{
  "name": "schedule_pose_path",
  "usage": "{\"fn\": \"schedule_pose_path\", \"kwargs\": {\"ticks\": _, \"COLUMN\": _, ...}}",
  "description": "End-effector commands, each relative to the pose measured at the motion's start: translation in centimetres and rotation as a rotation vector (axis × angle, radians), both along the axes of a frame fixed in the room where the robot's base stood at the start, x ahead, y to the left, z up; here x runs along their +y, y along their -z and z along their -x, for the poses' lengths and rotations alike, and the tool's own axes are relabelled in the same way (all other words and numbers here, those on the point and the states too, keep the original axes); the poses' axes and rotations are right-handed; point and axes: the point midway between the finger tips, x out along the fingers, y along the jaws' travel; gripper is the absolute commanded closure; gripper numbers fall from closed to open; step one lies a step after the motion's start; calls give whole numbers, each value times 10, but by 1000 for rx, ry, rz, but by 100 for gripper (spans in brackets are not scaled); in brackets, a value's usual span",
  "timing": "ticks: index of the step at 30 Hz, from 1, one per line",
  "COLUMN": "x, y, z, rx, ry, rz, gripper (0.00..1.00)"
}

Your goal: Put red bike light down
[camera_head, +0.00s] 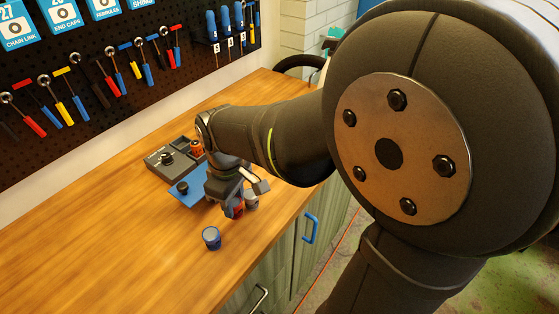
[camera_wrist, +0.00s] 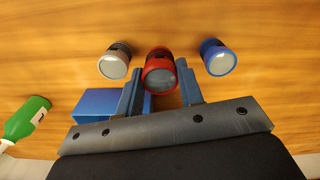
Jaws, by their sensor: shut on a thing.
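The red bike light (camera_wrist: 160,78) sits between the two fingers of my gripper (camera_wrist: 158,68) in the wrist view, its lens facing the camera. My gripper is shut on it. In the head view the red light (camera_head: 237,210) shows only partly under my gripper (camera_head: 234,208), low over the wooden bench. I cannot tell whether it touches the bench. A grey bike light (camera_wrist: 114,62) is left of it and a blue bike light (camera_wrist: 217,58) right of it in the wrist view, both apart from it. The blue light (camera_head: 211,238) stands upright in the head view.
A grey tray (camera_head: 165,160) stands farther back, with an orange-red item (camera_head: 196,147) beside my wrist. A green bottle (camera_wrist: 27,118) shows at left in the wrist view. The bench's left front is clear.

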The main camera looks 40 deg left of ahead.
Motion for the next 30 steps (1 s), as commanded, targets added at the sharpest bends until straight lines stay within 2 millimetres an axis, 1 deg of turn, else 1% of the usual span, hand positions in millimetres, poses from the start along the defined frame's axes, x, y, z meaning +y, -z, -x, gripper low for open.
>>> {"fn": "schedule_pose_path", "kwargs": {"ticks": 1, "x": -1, "y": 9, "z": 0, "rx": 2, "ry": 0, "rz": 6, "gripper": 93}}
{"fn": "schedule_pose_path", "kwargs": {"ticks": 3, "x": -1, "y": 20, "z": 0, "rx": 2, "ry": 0, "rz": 5, "gripper": 93}}
{"fn": "schedule_pose_path", "kwargs": {"ticks": 6, "x": -1, "y": 30, "z": 0, "rx": 1, "ry": 0, "rz": 3, "gripper": 93}}
{"fn": "schedule_pose_path", "kwargs": {"ticks": 19, "x": -1, "y": 36, "z": 0, "rx": 1, "ry": 0, "rz": 2, "gripper": 93}}
{"fn": "schedule_pose_path", "kwargs": {"ticks": 20, "x": -1, "y": 35, "z": 0, "rx": 1, "ry": 0, "rz": 1, "gripper": 60}}
{"fn": "schedule_pose_path", "kwargs": {"ticks": 21, "x": -1, "y": 35, "z": 0, "rx": 1, "ry": 0, "rz": 1, "gripper": 57}}
{"fn": "schedule_pose_path", "kwargs": {"ticks": 30, "x": -1, "y": 33, "z": 0, "rx": 0, "ry": 0, "rz": 1, "gripper": 57}}
